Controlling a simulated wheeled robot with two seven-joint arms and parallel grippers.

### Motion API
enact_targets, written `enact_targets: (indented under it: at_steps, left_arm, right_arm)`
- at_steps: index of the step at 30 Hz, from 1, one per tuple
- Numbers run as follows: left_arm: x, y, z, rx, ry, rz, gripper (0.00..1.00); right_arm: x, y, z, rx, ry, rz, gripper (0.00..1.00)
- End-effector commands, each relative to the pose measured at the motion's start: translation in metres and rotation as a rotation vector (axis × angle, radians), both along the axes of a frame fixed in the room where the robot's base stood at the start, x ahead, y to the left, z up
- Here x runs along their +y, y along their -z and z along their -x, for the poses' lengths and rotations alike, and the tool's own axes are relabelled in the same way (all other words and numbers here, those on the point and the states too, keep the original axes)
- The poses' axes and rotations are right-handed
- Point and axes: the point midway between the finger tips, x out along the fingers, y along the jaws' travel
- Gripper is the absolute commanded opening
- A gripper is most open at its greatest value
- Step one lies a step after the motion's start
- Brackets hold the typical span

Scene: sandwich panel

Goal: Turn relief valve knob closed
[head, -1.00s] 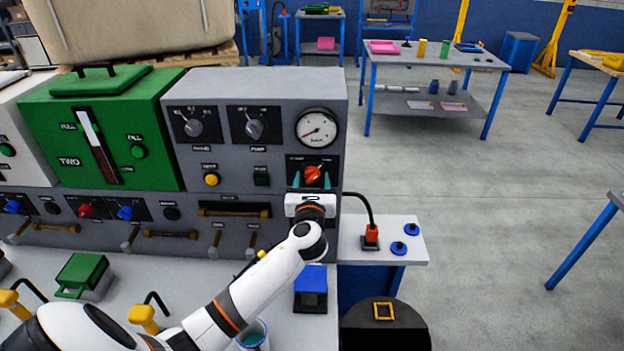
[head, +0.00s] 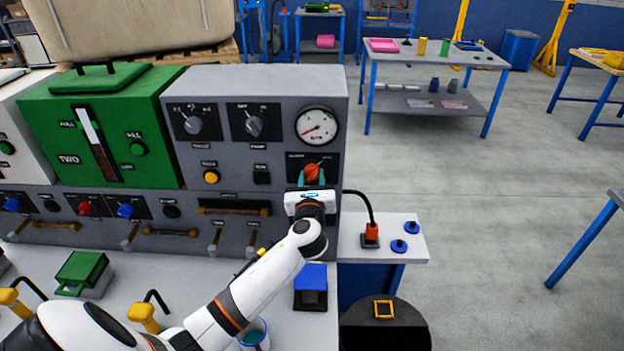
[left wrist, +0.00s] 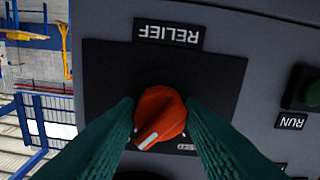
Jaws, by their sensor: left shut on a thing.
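The relief valve knob (head: 312,171) is orange, on a black plate at the right of the grey panel, below the round gauge. In the left wrist view the knob (left wrist: 160,117) sits under an upside-down RELIEF label (left wrist: 168,32); its pale pointer mark points to the lower left. My left gripper (head: 313,178) has its teal fingers on either side of the knob. In the left wrist view the fingers of the left gripper (left wrist: 160,112) are closed on the knob's sides. Lettering below the knob is partly covered. My right gripper is not in view.
A round gauge (head: 317,126) is just above the knob. A green RUN button (left wrist: 305,92) sits beside the plate. A green box (head: 104,125) stands left on the panel.

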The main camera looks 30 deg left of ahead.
Motion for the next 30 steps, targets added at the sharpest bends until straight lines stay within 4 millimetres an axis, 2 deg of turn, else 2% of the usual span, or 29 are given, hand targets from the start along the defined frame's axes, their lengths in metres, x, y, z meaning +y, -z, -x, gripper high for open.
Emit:
enact_targets:
  at_steps: [30]
  left_arm:
    - [-0.002,0.002,-0.001,-0.490,-0.002,0.803,0.12]
  right_arm:
    - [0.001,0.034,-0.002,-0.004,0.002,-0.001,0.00]
